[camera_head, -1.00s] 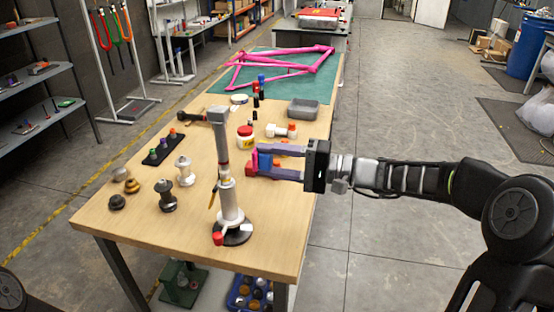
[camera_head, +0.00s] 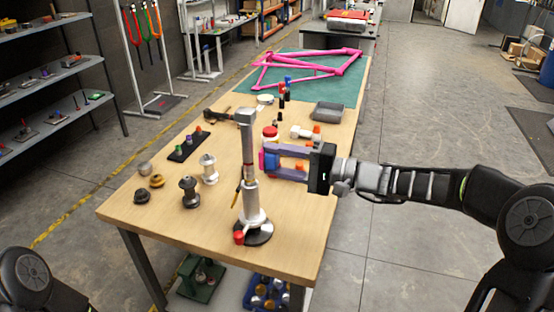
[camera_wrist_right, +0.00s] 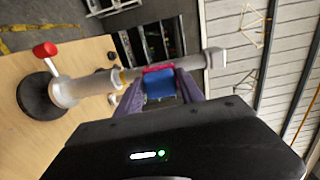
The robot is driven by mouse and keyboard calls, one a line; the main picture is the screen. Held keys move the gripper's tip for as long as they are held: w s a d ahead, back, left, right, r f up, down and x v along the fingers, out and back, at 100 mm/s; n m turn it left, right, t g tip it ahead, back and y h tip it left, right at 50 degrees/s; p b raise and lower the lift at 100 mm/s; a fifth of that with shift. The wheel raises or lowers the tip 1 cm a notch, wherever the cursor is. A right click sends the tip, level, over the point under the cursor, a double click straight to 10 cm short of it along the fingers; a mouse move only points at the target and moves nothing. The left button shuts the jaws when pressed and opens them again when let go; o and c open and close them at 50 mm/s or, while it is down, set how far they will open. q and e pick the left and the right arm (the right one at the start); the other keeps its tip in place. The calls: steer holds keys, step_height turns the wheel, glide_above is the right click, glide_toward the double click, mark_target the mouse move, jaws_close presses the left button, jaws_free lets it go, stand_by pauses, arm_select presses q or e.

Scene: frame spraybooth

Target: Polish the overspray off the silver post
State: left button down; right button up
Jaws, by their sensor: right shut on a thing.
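The silver post (camera_head: 249,165) stands upright on a round black base (camera_head: 256,232) with a red knob (camera_head: 239,237), near the front of the bench. Its middle section has a dull reddish tint. It also shows lying across the right wrist view (camera_wrist_right: 90,88). My right gripper (camera_head: 270,160) is shut on a small blue and red pad (camera_wrist_right: 158,84), just to the right of the post at mid height. The pad's red face is toward the post. It is very close, and I cannot tell if it touches. My left gripper is out of view.
On the wooden bench (camera_head: 300,235), several spools and hubs (camera_head: 190,190) stand left of the post. A red-lidded jar (camera_head: 270,132), bottles (camera_head: 281,92) and a grey tray (camera_head: 329,112) are behind it. A pink frame (camera_head: 310,68) lies on a green mat (camera_head: 351,92).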

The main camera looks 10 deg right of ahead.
steer(key=shift+b+x, duration=0.5)
steer(key=shift+x, duration=0.4)
steer(key=shift+f+b, duration=1.85)
steer(key=shift+b, duration=0.3)
